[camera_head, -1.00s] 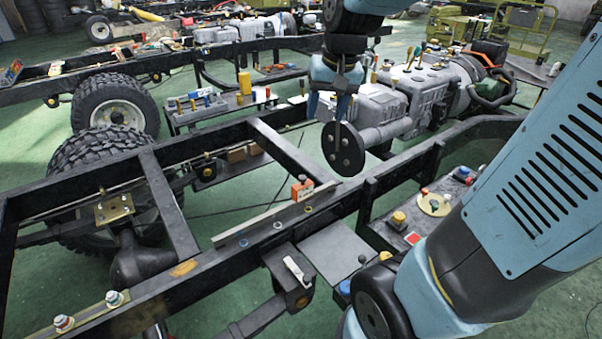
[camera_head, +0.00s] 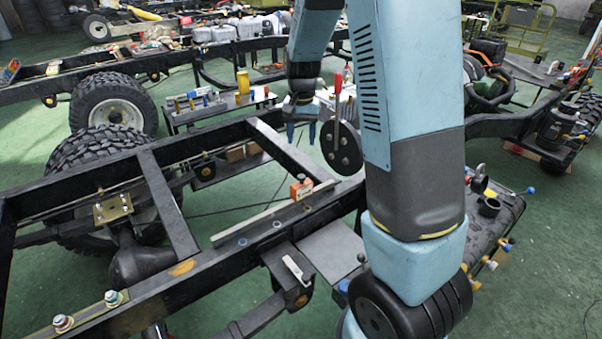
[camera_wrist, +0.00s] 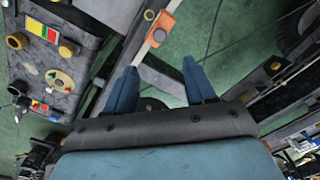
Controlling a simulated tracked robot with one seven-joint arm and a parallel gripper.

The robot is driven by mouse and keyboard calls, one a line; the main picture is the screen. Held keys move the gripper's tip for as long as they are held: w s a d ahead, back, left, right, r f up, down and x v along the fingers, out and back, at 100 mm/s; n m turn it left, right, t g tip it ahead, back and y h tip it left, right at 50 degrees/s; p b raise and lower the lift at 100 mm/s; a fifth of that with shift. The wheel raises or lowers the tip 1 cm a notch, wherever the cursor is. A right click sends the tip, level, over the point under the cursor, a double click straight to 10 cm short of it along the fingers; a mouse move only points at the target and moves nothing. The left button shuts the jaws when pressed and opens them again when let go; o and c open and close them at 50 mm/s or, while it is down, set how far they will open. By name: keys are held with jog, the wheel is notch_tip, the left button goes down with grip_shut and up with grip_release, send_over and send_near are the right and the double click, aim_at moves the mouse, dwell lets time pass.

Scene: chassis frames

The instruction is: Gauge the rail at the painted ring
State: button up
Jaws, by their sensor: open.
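The near black chassis rail (camera_head: 205,275) runs diagonally across the head view. Small rings mark its top: a pale blue one (camera_head: 243,242), a blue one (camera_head: 278,224) and an orange-brown one (camera_head: 307,209). An orange block (camera_head: 302,188) sits at the rail beside a long pale bar (camera_head: 260,217). The block also shows in the wrist view (camera_wrist: 160,29), ahead of my fingertips. My gripper (camera_head: 301,133) hangs behind the rail, fingers down, apart and empty. Its two blue fingers show in the wrist view (camera_wrist: 160,67). I cannot tell which tool is the gauge.
A white-handled item (camera_head: 296,269) lies on a bracket at the rail's near side. A cross-member (camera_head: 290,150) lies close to my gripper. A large tyre (camera_head: 105,175) stands left. My arm hides much of the engine.

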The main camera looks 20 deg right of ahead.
aim_at(302, 175)
notch_tip(302, 175, down, 13)
jog(key=shift+f, duration=0.2)
dwell(0.4)
jog(key=shift+c, duration=0.4)
grip_shut()
